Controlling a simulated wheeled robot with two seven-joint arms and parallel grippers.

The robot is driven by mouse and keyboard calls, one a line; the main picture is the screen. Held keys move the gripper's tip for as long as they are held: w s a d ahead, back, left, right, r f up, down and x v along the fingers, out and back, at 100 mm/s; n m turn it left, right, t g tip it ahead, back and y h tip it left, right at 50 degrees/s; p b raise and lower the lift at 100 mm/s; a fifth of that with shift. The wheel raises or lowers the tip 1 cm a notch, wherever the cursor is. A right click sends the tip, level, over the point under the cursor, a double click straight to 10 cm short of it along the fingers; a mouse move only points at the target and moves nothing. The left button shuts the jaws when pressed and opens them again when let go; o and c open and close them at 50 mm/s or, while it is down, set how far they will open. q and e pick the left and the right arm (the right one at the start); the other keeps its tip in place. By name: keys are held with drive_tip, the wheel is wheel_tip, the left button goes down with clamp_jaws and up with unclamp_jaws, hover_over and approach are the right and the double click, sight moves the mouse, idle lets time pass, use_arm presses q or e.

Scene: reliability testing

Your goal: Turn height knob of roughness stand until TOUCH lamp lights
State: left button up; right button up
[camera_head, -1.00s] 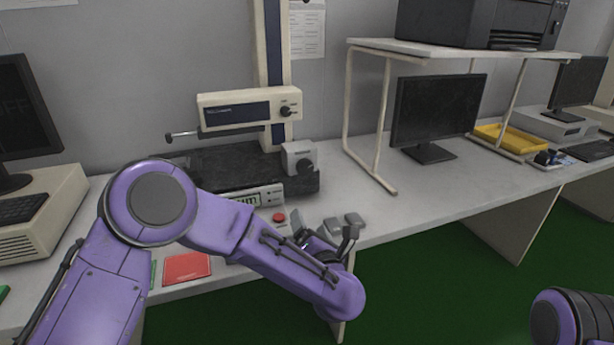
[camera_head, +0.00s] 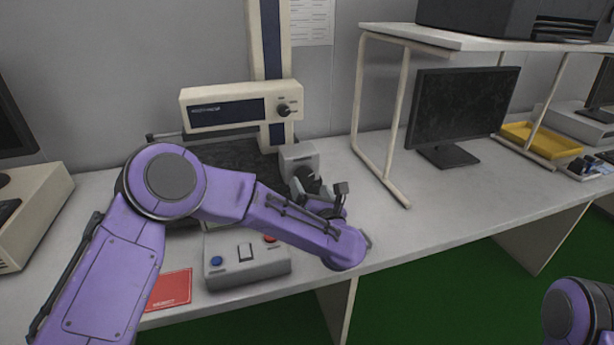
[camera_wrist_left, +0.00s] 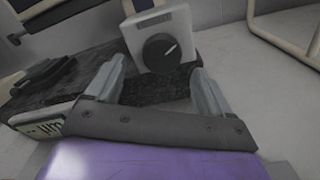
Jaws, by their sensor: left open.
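The roughness stand has a tall column (camera_head: 270,70) with a cream drive unit (camera_head: 225,108) on it. A pale grey block (camera_head: 298,156) stands at the right of its dark base. My left gripper (camera_head: 315,183) is in front of this block. In the left wrist view its fingers (camera_wrist_left: 157,82) are spread and empty, with the knob beyond and between them, apart from them. I cannot make out a TOUCH lamp. My right gripper is out of view.
A control box (camera_head: 247,268) with blue and red buttons and a red card (camera_head: 170,289) lie near the front edge. A shelf frame (camera_head: 404,110) and monitor (camera_head: 460,105) stand to the right; the bench between is clear.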

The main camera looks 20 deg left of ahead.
sight(305, 179)
use_arm(q)
drive_tip(key=x, duration=0.4)
drive_tip(key=shift+w+a+f, duration=0.15)
drive_tip(key=shift+w+f, duration=0.05)
drive_tip(key=shift+w, duration=0.15)
drive_tip(key=shift+w+a, duration=0.15)
drive_tip(key=shift+c, duration=0.3)
drive_tip(key=c, duration=1)
